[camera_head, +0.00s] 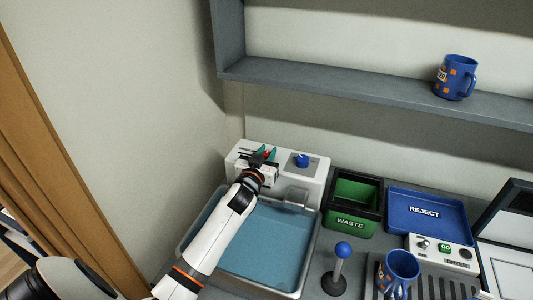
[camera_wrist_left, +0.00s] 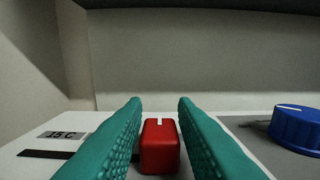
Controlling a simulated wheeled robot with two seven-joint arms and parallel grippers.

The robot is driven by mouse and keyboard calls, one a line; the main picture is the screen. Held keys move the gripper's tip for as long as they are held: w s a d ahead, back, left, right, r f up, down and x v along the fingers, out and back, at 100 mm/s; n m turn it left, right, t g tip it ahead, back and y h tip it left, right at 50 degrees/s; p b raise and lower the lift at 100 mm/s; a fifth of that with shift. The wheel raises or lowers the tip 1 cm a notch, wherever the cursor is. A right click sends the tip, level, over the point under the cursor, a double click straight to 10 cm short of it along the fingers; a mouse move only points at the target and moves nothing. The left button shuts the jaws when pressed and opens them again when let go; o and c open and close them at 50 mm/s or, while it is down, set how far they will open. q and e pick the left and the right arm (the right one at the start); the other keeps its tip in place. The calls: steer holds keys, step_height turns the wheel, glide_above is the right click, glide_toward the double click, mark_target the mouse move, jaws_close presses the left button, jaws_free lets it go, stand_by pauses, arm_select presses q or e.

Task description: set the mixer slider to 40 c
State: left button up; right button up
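The mixer panel (camera_head: 318,172) is a white unit behind the blue sink basin. Its slider knob (camera_wrist_left: 160,146) is a small red block with a white mark on top, seen between my fingers in the left wrist view. In the head view the left gripper (camera_head: 263,156) is over the panel's left part and hides most of the scale. A scale label (camera_wrist_left: 62,135), perhaps "35 C", lies left of the knob; the 40 C mark is not visible. My right gripper is out of view.
A blue dial (camera_head: 302,160) sits right of the slider. The basin (camera_head: 262,240) is in front. A green waste bin (camera_head: 352,203), a blue reject tray (camera_head: 425,212) and a blue-knobbed lever (camera_head: 342,252) stand to the right. A shelf (camera_head: 350,88) runs above.

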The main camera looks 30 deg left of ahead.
mark_target(254, 150)
arm_select(q)
jaws_close()
steer(key=a, duration=0.3)
steer(key=shift+s+a+p, duration=0.15)
steer(key=shift+s+p, duration=0.2)
steer(key=shift+s, duration=0.05)
steer(key=shift+s+a, duration=0.1)
steer(key=shift+a, duration=0.3)
steer(key=shift+d, duration=0.1)
steer(key=shift+o, duration=2)
jaws_free()
